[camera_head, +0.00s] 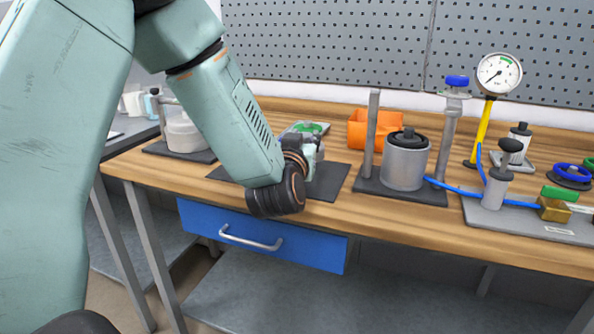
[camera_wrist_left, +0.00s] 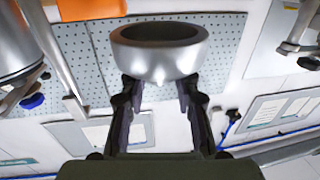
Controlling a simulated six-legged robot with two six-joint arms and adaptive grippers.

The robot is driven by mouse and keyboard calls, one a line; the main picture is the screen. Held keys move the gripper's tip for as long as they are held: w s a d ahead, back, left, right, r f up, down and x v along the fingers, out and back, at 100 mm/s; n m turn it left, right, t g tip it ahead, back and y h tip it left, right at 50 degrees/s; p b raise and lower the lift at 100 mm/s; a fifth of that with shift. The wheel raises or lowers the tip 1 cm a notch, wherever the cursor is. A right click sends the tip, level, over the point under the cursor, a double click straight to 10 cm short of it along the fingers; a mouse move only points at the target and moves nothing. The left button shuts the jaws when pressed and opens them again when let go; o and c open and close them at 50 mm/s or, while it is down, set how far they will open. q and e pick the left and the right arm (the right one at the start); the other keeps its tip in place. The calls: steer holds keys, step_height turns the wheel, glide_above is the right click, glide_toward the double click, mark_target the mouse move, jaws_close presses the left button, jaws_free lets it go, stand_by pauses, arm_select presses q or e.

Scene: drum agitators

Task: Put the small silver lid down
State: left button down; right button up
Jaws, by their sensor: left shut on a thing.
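The small silver lid (camera_wrist_left: 160,62) shows in the left wrist view as a round, shiny metal piece with a dark hollow and a small nub below. My left gripper (camera_wrist_left: 157,95) is shut on it, with one finger at each side. In the head view my left arm reaches over the dark mat (camera_head: 228,174) on the bench, and its wrist covers most of the gripper. I cannot make out the lid in the head view. My right gripper is not in view.
A silver pot with a black top (camera_head: 405,163) stands on a dark base beside a post, right of my arm. An orange bin (camera_head: 372,129) is behind. A pressure gauge (camera_head: 499,74) and blue hose are farther right. A blue drawer (camera_head: 262,237) hangs under the wooden bench (camera_head: 148,172).

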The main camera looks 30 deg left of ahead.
arm_select(q)
steer(key=f, duration=0.2)
steer(key=shift+w+f+b, duration=0.2)
steer(key=shift+f+b, duration=0.1)
steer(key=f, duration=0.1)
steer(key=f+b, duration=0.1)
steer(key=shift+s+f, duration=0.2)
steer(key=shift+f, duration=0.45)
steer(key=shift+w, duration=0.2)
steer(key=shift+s+f, duration=0.1)
steer(key=shift+s, duration=0.05)
steer(key=c, duration=1)
jaws_free()
steer(key=shift+f, duration=0.1)
